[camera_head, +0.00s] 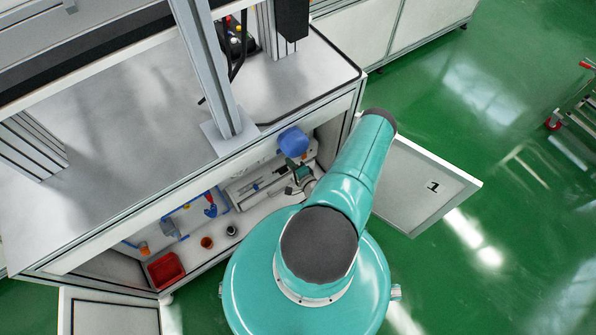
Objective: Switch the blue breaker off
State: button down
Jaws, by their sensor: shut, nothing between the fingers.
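The open cabinet under the workbench holds a blue lever-like part (210,206) on its back panel, left of my arm. It may be the blue breaker, but it is too small to read its position. A larger rounded blue part (292,142) shows at the cabinet's top edge; I cannot tell what it is. My arm rises over the cabinet's right side and hides part of its inside. What looks like my gripper (297,184) shows small beside the arm, inside the opening, shut and empty, right of the blue lever. Its fingertips are hard to make out.
A red bin (166,270), a small red-brown cup (206,242) and a dark cup (231,230) stand on the cabinet floor. The cabinet door marked 1 (425,185) stands open at the right; another door (110,312) is at lower left.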

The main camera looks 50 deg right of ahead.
aim_at(280, 150)
jog(key=shift+w+d+r, duration=0.1)
jog(key=shift+w+d, duration=0.15)
jog(key=shift+w, duration=0.45)
jog(key=shift+w+d+r, duration=0.1)
jog(key=shift+w+d, duration=0.1)
jog(key=shift+w, duration=0.45)
jog(key=shift+w+d, duration=0.25)
jog(key=shift+w, duration=0.45)
jog(key=shift+w+r, duration=0.1)
jog(key=shift+w+d+g, duration=0.1)
jog(key=shift+w+g, duration=0.05)
jog(key=shift+g, duration=0.15)
